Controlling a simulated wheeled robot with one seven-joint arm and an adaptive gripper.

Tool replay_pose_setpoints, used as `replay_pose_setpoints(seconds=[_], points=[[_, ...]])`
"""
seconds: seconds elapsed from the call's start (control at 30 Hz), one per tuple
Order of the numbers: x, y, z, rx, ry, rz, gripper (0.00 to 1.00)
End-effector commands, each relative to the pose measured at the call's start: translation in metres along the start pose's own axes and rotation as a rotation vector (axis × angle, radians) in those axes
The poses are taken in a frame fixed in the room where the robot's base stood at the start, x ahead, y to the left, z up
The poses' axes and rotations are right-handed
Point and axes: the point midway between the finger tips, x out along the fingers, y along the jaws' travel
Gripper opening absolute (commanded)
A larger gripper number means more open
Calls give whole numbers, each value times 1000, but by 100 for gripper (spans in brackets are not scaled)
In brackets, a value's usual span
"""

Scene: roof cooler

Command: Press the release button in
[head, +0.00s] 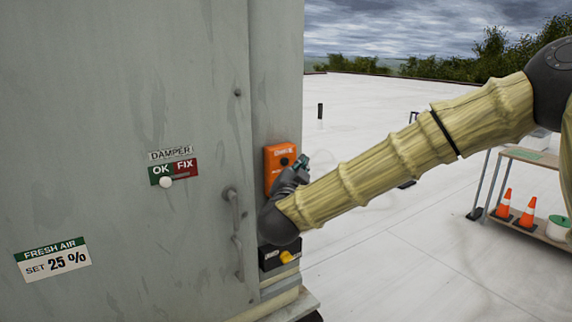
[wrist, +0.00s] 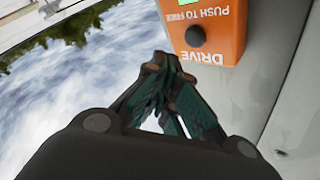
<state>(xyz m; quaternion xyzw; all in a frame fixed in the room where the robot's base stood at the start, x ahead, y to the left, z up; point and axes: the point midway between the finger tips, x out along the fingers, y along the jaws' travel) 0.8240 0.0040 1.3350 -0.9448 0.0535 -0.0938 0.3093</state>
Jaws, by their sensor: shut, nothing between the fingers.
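The orange box (head: 276,166) is mounted on the narrow side panel of the grey cabinet. In the wrist view it appears upside down as an orange box (wrist: 233,35) lettered "DRIVE" and "PUSH TO FREE", with a dark round button (wrist: 195,36) and part of a green label. My gripper (head: 302,163) is beside the box's right edge in the head view. In the wrist view my gripper (wrist: 158,65) has its green fingers closed together and empty, their tips just short of the button in the picture. I cannot tell whether they touch the box.
A black box with a yellow knob (head: 285,257) sits below the orange one. The cabinet door has a handle (head: 233,210) and a damper slider (head: 166,182). A cart (head: 545,158) with orange cones stands at the right. The white roof (head: 400,250) between is mostly clear.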

Motion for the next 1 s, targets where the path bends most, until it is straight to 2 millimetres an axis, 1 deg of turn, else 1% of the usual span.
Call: replay_pose_setpoints(seconds=[0.43,0.8,0.87,0.9,0.97,1.0], points=[[-23,16,-16,0,1,0,0],[-25,18,-18,-1,0,0,0],[-26,21,-13,-5,-8,1,0],[-26,26,-7,-12,-21,1,0],[-29,38,10,-29,-53,1,0],[-32,50,27,-46,-85,2,0]])
